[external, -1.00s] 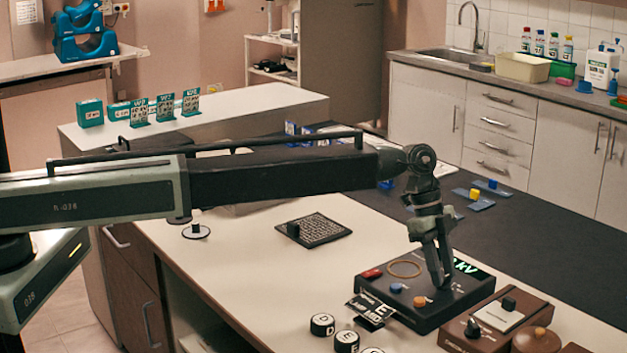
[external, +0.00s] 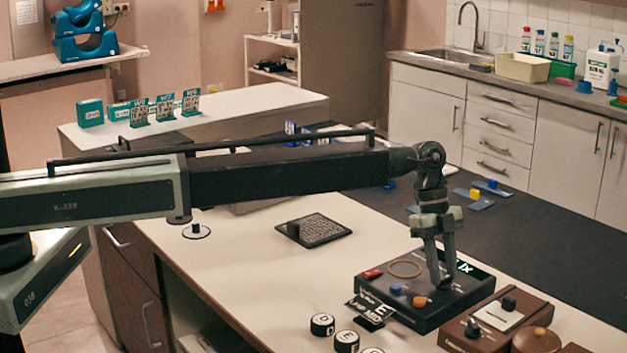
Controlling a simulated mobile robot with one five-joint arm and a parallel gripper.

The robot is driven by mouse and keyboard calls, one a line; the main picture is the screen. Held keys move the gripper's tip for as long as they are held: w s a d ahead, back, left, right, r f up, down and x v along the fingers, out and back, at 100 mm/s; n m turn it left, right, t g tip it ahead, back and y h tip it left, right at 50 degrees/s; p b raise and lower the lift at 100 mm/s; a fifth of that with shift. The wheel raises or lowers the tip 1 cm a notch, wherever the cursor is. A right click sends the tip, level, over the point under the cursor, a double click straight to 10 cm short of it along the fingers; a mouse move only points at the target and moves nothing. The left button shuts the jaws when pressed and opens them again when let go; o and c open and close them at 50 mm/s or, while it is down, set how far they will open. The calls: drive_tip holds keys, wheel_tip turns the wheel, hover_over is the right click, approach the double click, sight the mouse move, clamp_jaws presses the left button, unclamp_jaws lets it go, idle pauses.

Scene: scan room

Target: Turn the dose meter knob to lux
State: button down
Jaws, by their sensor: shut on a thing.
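The dose meter (external: 442,314) is a black box on the white table, with a lit green display (external: 469,269) that appears to read "lx". My gripper (external: 441,284) points down over the right half of the box and is shut on the knob. The knob is almost wholly hidden between the fingers. A red button (external: 373,273), a blue button (external: 396,288) and an orange button (external: 420,301) sit on the box.
A tan ring (external: 405,268) lies on the box top. A brown box (external: 500,325) with black knobs stands close at the right. Several round lettered pieces (external: 322,324) lie in front. A dark patterned plate (external: 313,231) lies behind, with clear table around it.

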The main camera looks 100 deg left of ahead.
drive_tip(key=c, duration=1)
unclamp_jaws()
drive_tip(key=shift+c, duration=0.2)
drive_tip(key=p+v, duration=0.7)
drive_tip(key=v, duration=0.1)
drive_tip(key=shift+w+f, duration=0.1)
drive_tip(key=shift+f, duration=0.05)
